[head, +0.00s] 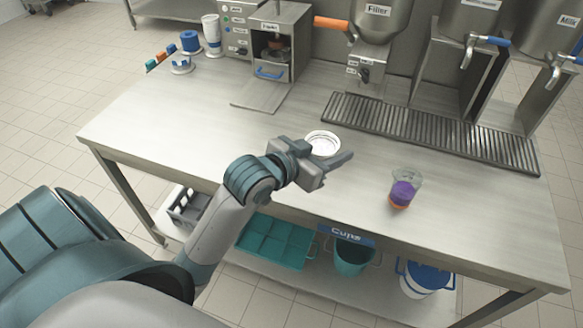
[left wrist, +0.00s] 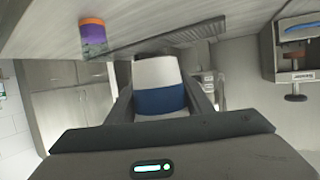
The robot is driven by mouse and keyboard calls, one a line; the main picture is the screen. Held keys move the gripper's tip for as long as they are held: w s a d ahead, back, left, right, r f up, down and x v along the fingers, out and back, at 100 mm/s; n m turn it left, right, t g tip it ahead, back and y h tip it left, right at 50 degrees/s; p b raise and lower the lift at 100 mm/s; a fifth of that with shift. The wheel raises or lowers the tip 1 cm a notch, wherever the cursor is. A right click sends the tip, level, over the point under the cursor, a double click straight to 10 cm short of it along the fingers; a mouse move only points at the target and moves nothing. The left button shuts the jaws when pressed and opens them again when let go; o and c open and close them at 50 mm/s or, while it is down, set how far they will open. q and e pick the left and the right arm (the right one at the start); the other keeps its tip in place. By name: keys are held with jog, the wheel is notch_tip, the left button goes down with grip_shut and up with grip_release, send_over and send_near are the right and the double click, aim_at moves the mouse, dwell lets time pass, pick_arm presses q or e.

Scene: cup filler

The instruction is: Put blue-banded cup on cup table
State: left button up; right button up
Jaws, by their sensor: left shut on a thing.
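My left gripper (head: 323,163) is shut on the blue-banded cup, whose white round rim (head: 322,141) shows between the fingers in the head view. In the left wrist view the white cup with its wide blue band (left wrist: 160,100) sits between the two fingers. The cup is over the front middle of the steel table (head: 190,130), which has a "Cups" sign (head: 346,235) below its front edge. I cannot tell whether the cup's base touches the table. The gripper hides most of the cup in the head view. My right gripper is not in view.
A clear cup with purple and orange layers (head: 404,188) stands to the right of the gripper. A slatted drip grate (head: 430,132) runs along the back under the filler (head: 376,22). Bins (head: 275,245) sit on the shelf below.

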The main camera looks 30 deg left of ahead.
pick_arm(q)
jog(key=a+f+h, duration=0.1)
jog(key=s+a+f+m, duration=0.1)
jog(key=shift+s+a+m+h+b, duration=0.1)
jog(key=shift+a+m+h+b, duration=0.2)
jog(key=shift+h+b, duration=0.1)
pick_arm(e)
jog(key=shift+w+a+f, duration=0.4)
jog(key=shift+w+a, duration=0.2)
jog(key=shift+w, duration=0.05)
pick_arm(q)
jog(key=shift+a+f, duration=0.1)
